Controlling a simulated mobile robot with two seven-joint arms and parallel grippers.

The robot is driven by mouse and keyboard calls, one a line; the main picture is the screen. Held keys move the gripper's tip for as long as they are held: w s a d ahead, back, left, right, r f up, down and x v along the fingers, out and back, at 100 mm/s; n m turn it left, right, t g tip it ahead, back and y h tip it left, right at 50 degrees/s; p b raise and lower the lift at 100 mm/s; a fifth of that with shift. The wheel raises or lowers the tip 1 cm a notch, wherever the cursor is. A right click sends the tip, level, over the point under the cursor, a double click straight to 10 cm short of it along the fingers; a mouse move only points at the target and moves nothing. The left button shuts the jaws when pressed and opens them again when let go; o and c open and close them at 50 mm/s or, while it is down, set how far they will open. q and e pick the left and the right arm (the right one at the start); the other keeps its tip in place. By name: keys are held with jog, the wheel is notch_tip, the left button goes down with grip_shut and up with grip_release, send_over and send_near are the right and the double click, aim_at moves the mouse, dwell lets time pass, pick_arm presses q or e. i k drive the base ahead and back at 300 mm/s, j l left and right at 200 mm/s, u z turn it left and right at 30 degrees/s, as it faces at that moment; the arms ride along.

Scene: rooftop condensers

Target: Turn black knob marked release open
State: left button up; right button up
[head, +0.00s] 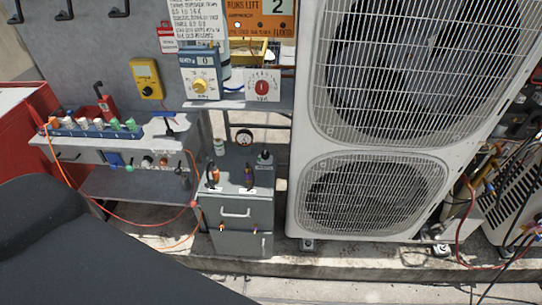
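I cannot read the word "release" on any label in the head view, so I cannot tell which knob carries it. A small black knob-like part (265,157) stands at the back right on top of the grey cabinet (236,240). Another dark part (213,173) stands at the left of that top, with orange beside it. A dial with a red centre (262,87) and a blue-grey box with a yellow knob (200,87) sit on the panel above. Neither of my grippers is in view.
A tall white condenser unit (302,150) with two fan grilles stands right of the cabinet. A shelf (100,139) with several coloured fittings and a trailing orange hose (130,222) is at left. A round gauge (244,137) is behind the cabinet. The floor strip in front looks clear.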

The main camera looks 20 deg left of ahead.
aim_at(265, 155)
jog(key=l+u, duration=0.2)
jog(key=l, duration=1.1)
